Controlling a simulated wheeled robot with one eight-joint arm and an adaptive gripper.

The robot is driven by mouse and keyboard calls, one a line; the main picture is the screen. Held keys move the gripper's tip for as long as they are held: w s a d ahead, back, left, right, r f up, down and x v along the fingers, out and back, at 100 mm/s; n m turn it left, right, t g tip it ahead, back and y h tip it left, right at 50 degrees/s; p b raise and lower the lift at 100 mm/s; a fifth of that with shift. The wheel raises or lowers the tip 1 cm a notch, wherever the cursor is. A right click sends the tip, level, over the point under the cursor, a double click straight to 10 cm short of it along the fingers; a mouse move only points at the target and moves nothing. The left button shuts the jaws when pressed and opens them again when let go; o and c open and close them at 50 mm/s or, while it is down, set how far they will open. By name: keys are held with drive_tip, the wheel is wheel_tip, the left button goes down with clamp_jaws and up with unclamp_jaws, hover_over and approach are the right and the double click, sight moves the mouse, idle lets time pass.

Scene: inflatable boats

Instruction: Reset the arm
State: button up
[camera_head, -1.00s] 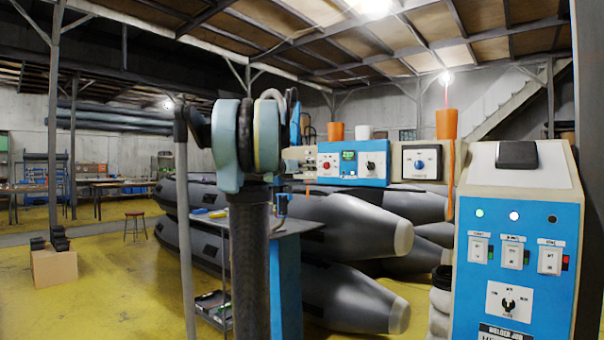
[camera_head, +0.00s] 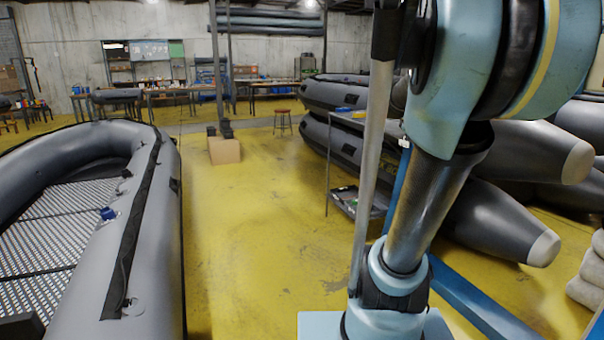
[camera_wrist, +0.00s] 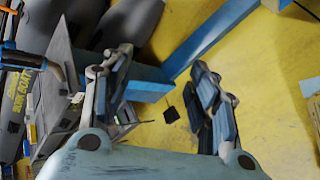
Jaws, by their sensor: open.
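My gripper (camera_wrist: 163,95) shows in the wrist view with its two fingers spread wide apart. It is open and nothing is between the fingers except the view of the yellow floor and a blue beam behind. In the head view my arm stands upright at the right of centre, bending up and out past the top right. My gripper is out of the head view.
A grey inflatable boat (camera_head: 155,225) lies at the left. More grey boats (camera_head: 500,220) are stacked at the right behind my arm. A cardboard box (camera_head: 224,150) and a stool (camera_head: 282,122) stand farther back. The yellow floor (camera_head: 250,230) between is clear.

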drive_tip(key=s+a+f+m+g+y, duration=0.1)
drive_tip(key=s+a+f+m+y, duration=0.3)
drive_tip(key=s+a+f, duration=0.6)
drive_tip(key=s+a+f+m+g+y, duration=0.1)
drive_tip(key=s+a+f+m+y, duration=0.4)
drive_tip(key=s+a+f, duration=0.4)
drive_tip(key=a+f+m, duration=0.1)
drive_tip(key=a+f, duration=0.2)
drive_tip(key=f, duration=0.3)
drive_tip(key=shift+s+a, duration=0.35)
drive_tip(key=shift+s, duration=0.05)
